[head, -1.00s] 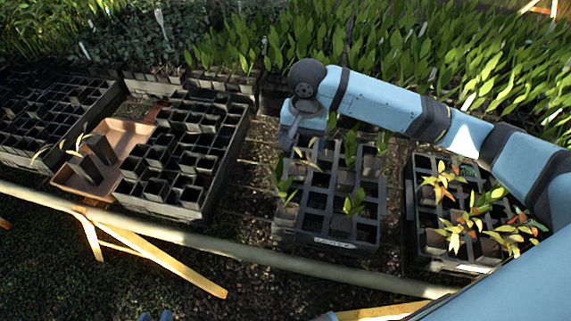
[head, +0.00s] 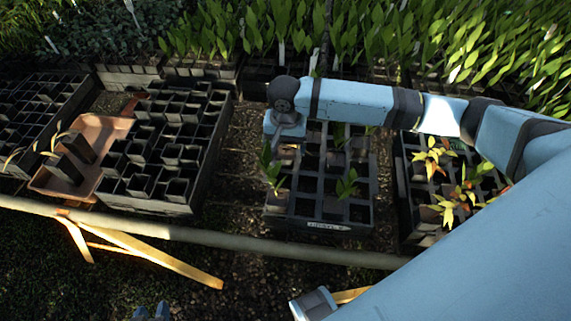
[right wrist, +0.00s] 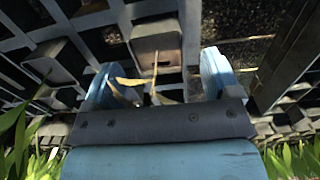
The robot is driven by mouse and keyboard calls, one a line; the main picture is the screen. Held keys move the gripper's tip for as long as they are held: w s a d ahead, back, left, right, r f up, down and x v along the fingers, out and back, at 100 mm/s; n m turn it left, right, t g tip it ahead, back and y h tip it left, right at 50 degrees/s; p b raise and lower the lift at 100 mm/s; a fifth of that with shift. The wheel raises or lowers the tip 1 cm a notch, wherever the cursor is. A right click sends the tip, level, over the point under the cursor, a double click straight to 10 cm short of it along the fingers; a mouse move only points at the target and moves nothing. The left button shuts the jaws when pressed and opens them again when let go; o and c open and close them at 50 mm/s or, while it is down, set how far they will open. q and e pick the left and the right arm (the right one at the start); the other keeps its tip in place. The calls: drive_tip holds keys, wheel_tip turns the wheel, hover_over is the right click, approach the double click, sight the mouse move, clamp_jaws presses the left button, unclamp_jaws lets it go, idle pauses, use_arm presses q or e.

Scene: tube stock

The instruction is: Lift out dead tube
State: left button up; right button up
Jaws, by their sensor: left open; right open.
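The dead tube (right wrist: 157,42) is a grey square pot with withered tan leaves, seen in the right wrist view in a cell of the middle tray (head: 318,226). My right gripper (right wrist: 160,78) is open, its blue fingers on either side of the withered leaves; I cannot tell whether they touch the pot. In the head view my right gripper (head: 284,138) is over the tray's back left corner and hides the dead tube. Green-leaved tubes (head: 346,187) stand in other cells. My left gripper (head: 151,312) is open and empty at the bottom edge.
A brown tray (head: 106,135) at left holds tubes with yellowed leaves (head: 58,140), beside a black crate of empty pots (head: 150,205). A tray of orange-leaved plants (head: 418,215) stands at right. A pale rail (head: 230,242) runs along the front. Dense green plants fill the back.

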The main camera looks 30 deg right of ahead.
sight(286, 152)
drive_tip(key=f, duration=0.3)
drive_tip(key=shift+s+a+f, duration=0.1)
drive_tip(key=shift+s+f, duration=0.15)
drive_tip(key=c, duration=1.1)
drive_tip(key=shift+r, duration=0.15)
